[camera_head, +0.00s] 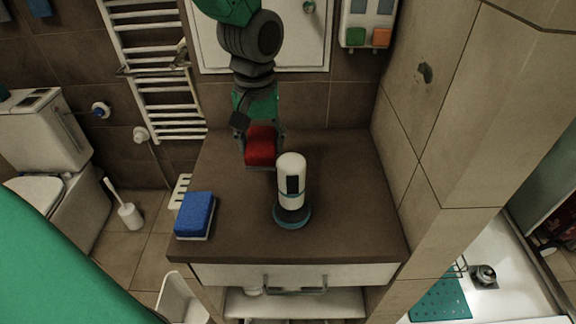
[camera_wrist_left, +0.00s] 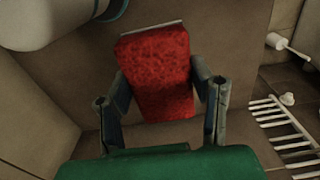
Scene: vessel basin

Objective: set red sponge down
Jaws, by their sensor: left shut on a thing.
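The red sponge (camera_head: 260,151), with a pale underside edge, is at the back of the brown countertop (camera_head: 340,190). My left gripper (camera_head: 262,140) reaches down from above, with its fingers on either side of the sponge, shut on it. The left wrist view shows the red sponge (camera_wrist_left: 158,70) between the two fingers of the left gripper (camera_wrist_left: 160,98). The sponge is at or very near the countertop; I cannot tell whether it touches. My right gripper is not in view.
A white bottle-like dispenser (camera_head: 291,180) with a dark base stands just right and in front of the sponge. A blue sponge (camera_head: 195,214) lies at the front left of the countertop. The right side is clear up to a tiled wall (camera_head: 425,160).

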